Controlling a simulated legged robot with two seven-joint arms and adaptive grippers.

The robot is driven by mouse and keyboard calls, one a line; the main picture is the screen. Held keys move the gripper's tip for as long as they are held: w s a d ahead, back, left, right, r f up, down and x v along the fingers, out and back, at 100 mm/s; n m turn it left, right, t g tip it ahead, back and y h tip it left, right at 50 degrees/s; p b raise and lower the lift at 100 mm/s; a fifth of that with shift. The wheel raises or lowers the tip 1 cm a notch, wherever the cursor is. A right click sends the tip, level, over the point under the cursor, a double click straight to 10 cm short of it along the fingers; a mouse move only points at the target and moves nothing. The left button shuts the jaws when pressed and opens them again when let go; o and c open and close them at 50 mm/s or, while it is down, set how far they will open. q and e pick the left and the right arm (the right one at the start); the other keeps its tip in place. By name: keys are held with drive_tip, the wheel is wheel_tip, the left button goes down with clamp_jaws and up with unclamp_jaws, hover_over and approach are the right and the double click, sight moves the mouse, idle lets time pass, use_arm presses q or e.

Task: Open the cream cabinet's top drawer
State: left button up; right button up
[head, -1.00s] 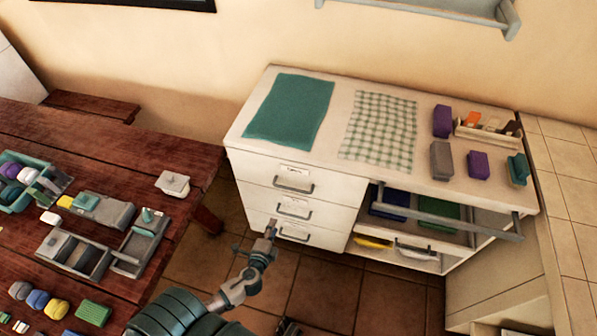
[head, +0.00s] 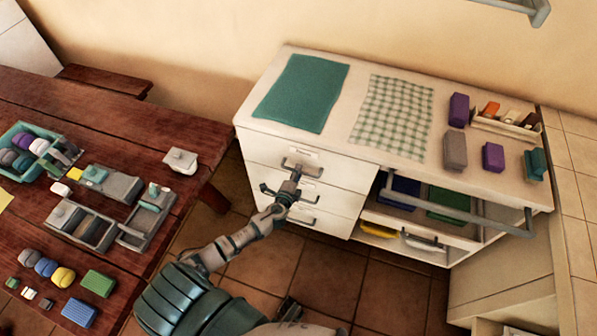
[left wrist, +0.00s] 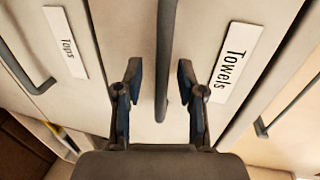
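The cream cabinet (head: 345,172) has a stack of three drawers at its left, all shut. The top drawer (head: 262,147) has a grey bar handle (head: 300,164) under a small label. My left gripper (head: 283,181) is in front of the stack, a little below that handle. In the left wrist view, its two fingers (left wrist: 158,88) are apart, one on each side of a grey bar handle (left wrist: 166,45) beside a "Towels" label (left wrist: 236,62). Another handle (left wrist: 287,105) shows to the right, so the handle between the fingers appears to be the middle one. Contact cannot be told.
The cabinet's right side has open compartments with a long protruding bar (head: 458,213). A teal mat (head: 300,95), a checked cloth (head: 392,117) and several blocks lie on top. A wooden table (head: 100,135) with many items stands at left. Tiled floor (head: 320,275) lies between.

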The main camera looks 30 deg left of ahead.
use_arm(q)
drive_tip(key=shift+w+f, duration=0.1)
drive_tip(key=shift+w, duration=0.6)
use_arm(e)
drive_tip(key=shift+d+r, duration=0.1)
drive_tip(key=shift+r, duration=0.25)
use_arm(q)
drive_tip(key=shift+a, duration=0.1)
drive_tip(key=shift+a, duration=0.15)
clamp_jaws()
drive_tip(key=shift+s, duration=0.1)
use_arm(e)
drive_tip(key=shift+a, duration=0.2)
use_arm(q)
drive_tip(key=shift+f, duration=0.1)
